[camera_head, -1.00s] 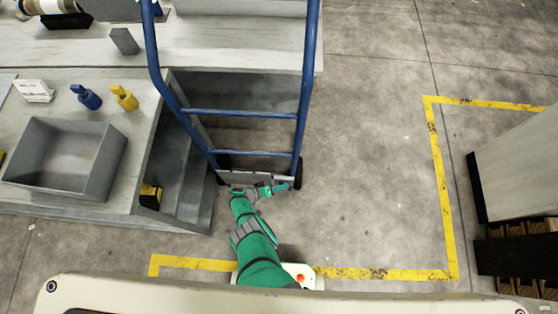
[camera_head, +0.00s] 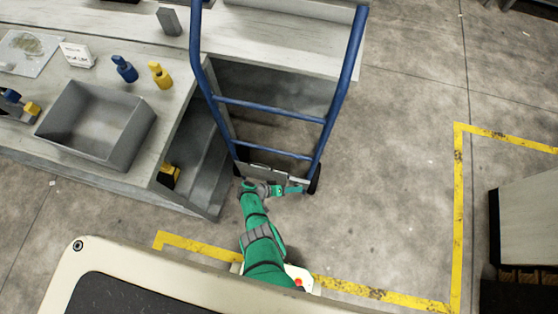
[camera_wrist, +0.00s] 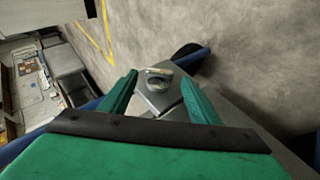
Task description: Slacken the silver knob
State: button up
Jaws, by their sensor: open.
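A silver knob (camera_wrist: 158,77), small and rounded, sits on a grey metal piece (camera_wrist: 155,98) in the wrist view. My gripper (camera_wrist: 160,92) is open, with one green finger on each side of the knob in that picture. The fingers look apart from the knob, and nothing is between them in their grip. In the head view my gripper (camera_head: 296,190) is at the foot of a blue hand truck (camera_head: 269,103), by its grey plate (camera_head: 270,172). I cannot make out the knob in the head view.
A workbench (camera_head: 100,172) stands at the left, with a grey bin (camera_head: 137,140), a blue bottle (camera_head: 125,70) and a yellow bottle (camera_head: 160,76). Another long bench (camera_head: 285,45) lies behind the hand truck.

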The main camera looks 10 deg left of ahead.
jog(key=v, duration=0.9)
jog(key=shift+s, duration=0.1)
